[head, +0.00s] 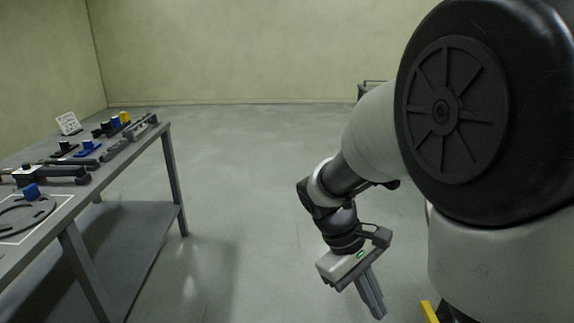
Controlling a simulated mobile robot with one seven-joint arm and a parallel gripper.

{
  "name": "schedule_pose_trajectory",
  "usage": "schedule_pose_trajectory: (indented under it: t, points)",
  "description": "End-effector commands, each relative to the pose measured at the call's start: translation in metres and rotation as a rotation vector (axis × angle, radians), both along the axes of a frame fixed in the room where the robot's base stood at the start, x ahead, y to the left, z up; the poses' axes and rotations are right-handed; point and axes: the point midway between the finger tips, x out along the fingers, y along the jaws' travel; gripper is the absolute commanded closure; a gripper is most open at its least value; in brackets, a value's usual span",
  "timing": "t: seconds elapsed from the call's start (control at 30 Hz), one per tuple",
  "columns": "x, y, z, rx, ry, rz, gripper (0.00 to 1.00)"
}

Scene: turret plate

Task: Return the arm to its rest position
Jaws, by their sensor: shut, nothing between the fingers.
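My gripper (372,297) hangs at the lower middle right of the head view, pointing down over the bare floor. Its two dark fingers are together, with nothing between them. My arm bends down from my shoulder at the right, and the gripper is well apart from the table on the left.
A grey table (168,160) with a lower shelf (125,225) stands at the left. On it are a dark ring-shaped plate (12,228), a blue piece (32,190), a white patterned panel (69,123) and several dark, blue and yellow parts. The floor (245,200) between is clear.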

Motion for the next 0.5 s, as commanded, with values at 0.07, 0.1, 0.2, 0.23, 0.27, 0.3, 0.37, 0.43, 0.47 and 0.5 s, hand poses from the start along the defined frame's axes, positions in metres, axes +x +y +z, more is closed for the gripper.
schedule_pose_trajectory:
  t: [0.07,0.1,0.2,0.23,0.27,0.3,0.37,0.43,0.47,0.5]
  points:
    - [-0.012,0.002,0.025,0.092,-0.115,-0.079,1.0]
    - [-0.018,0.004,0.036,0.136,-0.171,-0.116,1.0]
    - [-0.033,0.009,0.061,0.236,-0.309,-0.205,1.0]
    - [-0.037,0.011,0.067,0.263,-0.347,-0.228,1.0]
    - [-0.041,0.012,0.074,0.287,-0.385,-0.249,1.0]
    - [-0.046,0.014,0.081,0.315,-0.429,-0.276,1.0]
    - [-0.052,0.016,0.09,0.353,-0.489,-0.31,1.0]
    - [-0.059,0.019,0.099,0.389,-0.55,-0.341,1.0]
    - [-0.061,0.02,0.102,0.403,-0.575,-0.354,1.0]
    - [-0.065,0.021,0.106,0.42,-0.605,-0.37,1.0]
